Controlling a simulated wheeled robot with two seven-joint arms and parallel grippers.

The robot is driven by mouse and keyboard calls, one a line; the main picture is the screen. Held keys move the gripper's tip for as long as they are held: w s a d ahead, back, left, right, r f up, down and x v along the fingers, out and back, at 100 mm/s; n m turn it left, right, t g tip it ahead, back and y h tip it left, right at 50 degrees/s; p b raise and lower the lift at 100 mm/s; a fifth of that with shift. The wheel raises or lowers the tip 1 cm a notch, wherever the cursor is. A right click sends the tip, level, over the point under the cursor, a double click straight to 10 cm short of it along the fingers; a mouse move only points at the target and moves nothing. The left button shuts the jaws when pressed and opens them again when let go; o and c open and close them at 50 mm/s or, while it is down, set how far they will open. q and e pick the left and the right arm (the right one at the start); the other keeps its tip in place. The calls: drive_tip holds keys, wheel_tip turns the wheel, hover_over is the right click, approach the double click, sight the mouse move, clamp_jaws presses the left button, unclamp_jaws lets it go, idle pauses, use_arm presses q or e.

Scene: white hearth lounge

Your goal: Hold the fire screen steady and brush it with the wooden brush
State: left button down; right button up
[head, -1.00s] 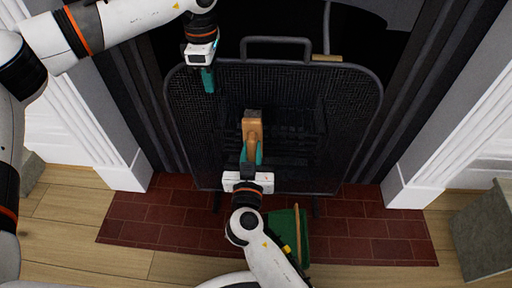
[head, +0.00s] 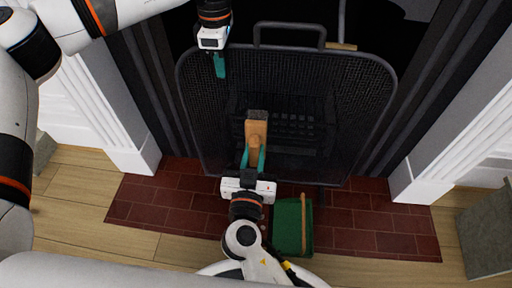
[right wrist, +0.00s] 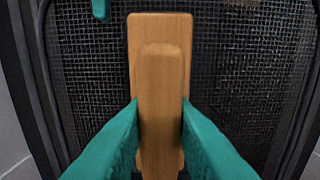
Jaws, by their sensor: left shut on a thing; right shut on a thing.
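The fire screen (head: 350,110), a black mesh panel with a rounded frame and top handle, stands upright before the fireplace. My left gripper (head: 220,66) is shut on the screen near its upper left; its exact grip on the edge is hard to see. My right gripper (head: 254,160) is shut on the wooden brush (head: 257,132), and its teal fingers clasp the brush's raised handle in the right wrist view (right wrist: 160,100). The brush lies in front of the mesh at the screen's middle, dark bristle end up in the head view. Whether the bristles touch the mesh is hidden.
A green box-like thing (head: 293,228) with a wooden bar sits on the red brick hearth (head: 180,212) to the right of my right arm. White fireplace pillars (head: 110,110) flank both sides. A grey block (head: 485,230) stands at the right edge.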

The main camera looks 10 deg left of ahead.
drive_tip(key=shift+s, duration=1.45)
use_arm(q)
drive_tip(key=c, duration=1.4)
unclamp_jaws()
drive_tip(key=shift+c, duration=0.2)
use_arm(e)
drive_tip(key=shift+d, duration=0.1)
use_arm(q)
wheel_tip(320, 180, up, 12)
drive_tip(key=shift+r, duration=0.1)
use_arm(e)
drive_tip(key=shift+s, duration=0.1)
